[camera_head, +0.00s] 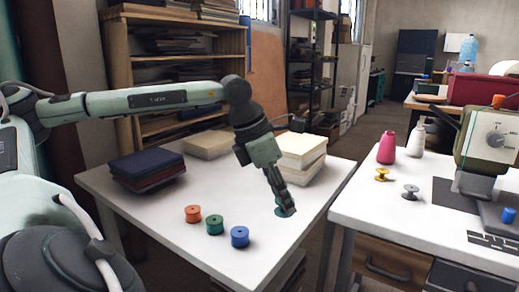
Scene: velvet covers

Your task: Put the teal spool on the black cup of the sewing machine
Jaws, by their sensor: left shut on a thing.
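My left gripper (286,209) reaches down to the left table and is shut on the teal spool (279,211). The spool is partly hidden by the fingers and is at or just above the tabletop. The sewing machine (488,140) stands on the right table, cut off by the picture's right edge. An orange piece (498,100) is on its top and a blue piece (508,215) is by its bed. I cannot clearly make out the black cup. My right gripper is not in view.
Orange (193,214), green (214,225) and blue (240,237) spools stand on the left table (150,212). Dark (148,170) and cream (300,152) stacks lie behind. On the right table, pink (387,146) and white (416,140) cones stand behind yellow (382,174) and grey (410,191) spools. A gap separates the tables.

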